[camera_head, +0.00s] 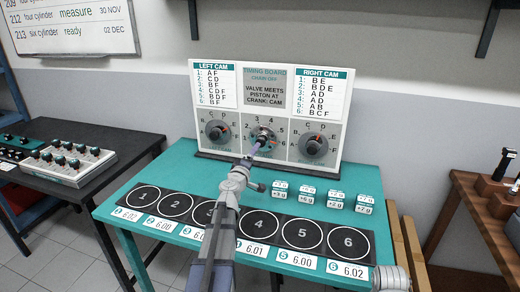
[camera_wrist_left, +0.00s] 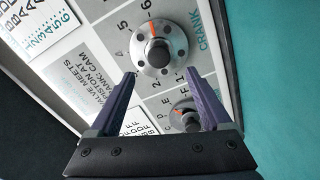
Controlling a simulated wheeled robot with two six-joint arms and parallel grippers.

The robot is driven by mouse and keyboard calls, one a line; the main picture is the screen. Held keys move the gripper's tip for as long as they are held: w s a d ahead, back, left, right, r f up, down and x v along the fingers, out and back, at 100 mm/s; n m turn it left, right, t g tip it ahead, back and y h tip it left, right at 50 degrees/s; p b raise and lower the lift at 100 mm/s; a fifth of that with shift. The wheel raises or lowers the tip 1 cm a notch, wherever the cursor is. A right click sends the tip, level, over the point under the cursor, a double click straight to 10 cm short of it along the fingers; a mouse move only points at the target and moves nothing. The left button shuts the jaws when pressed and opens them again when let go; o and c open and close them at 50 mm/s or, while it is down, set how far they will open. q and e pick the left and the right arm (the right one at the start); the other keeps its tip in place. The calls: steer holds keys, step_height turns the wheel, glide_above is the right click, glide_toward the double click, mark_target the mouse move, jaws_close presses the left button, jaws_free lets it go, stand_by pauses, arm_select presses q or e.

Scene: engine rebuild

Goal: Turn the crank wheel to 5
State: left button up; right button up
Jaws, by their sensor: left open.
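The crank wheel (camera_head: 263,138) is the middle dial on the timing board (camera_head: 330,80), a grey disc with a dark central knob. It also shows in the left wrist view (camera_wrist_left: 157,50), where its orange mark points at about the 6. The 5 is printed beside the 6. My left gripper (camera_head: 254,151) is in front of the crank wheel and partly covers it in the head view. In the left wrist view its two purple fingers (camera_wrist_left: 160,77) are apart, with nothing between them, and the knob is ahead of them. Contact is not visible. My right gripper is out of view.
The left cam dial (camera_head: 217,132) and right cam dial (camera_head: 313,145) flank the crank. On the teal table (camera_head: 185,160) lie numbered circle pads (camera_head: 302,233) and small weight blocks (camera_head: 307,192). A dark side table (camera_head: 90,130) holds a control box (camera_head: 68,162).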

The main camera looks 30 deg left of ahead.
mark_target(262, 141)
arm_select(q)
steer(key=x, duration=0.7)
steer(key=shift+w, duration=0.35)
steer(key=shift+r, duration=0.1)
jaws_close()
stand_by(0.4)
